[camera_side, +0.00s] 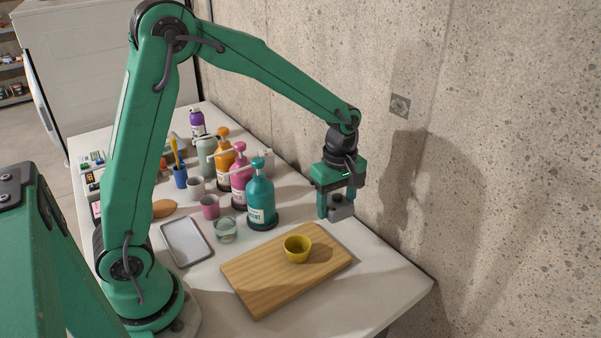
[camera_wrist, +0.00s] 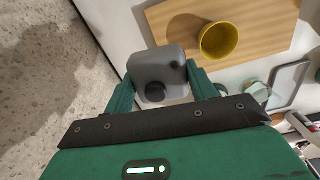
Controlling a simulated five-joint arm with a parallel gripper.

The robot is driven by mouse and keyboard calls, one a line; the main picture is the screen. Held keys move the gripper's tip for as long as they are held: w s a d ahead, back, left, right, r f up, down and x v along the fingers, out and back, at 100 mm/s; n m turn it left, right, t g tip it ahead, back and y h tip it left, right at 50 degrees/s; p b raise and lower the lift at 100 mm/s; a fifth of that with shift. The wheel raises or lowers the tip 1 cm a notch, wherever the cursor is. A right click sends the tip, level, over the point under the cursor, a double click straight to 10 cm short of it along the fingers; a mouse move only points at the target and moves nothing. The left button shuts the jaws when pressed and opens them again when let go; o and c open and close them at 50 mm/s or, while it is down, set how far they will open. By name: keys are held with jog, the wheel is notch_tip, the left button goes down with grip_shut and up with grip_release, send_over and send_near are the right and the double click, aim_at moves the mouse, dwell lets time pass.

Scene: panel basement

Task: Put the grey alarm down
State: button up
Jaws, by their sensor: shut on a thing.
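My gripper (camera_side: 338,205) is shut on the grey alarm (camera_side: 342,208) and holds it in the air near the concrete wall, above the far right part of the table. In the wrist view the grey alarm (camera_wrist: 158,72) sits between the two green fingers of my gripper (camera_wrist: 160,85). It is a rounded grey block with a dark round knob. Part of it is hidden by the fingers in the side view.
A wooden board (camera_side: 262,277) with a yellow cup (camera_side: 297,249) lies on the white table (camera_side: 385,283). A teal pump bottle (camera_side: 261,197), other bottles, cups and a grey tray (camera_side: 187,241) stand to the left. The table's right end is bare.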

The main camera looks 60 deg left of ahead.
jog(key=s+d+n, duration=0.1)
jog(key=s+d, duration=0.3)
jog(key=d, duration=0.6)
jog(key=s+d, duration=0.4)
jog(key=d, duration=0.6)
send_over(374, 279)
notch_tip(374, 279, down, 7)
jog(key=shift+w+r, duration=0.1)
jog(key=shift+f, duration=2)
jog(key=shift+f, duration=0.1)
jog(key=o, duration=1.1)
jog(key=shift+c, duration=0.2)
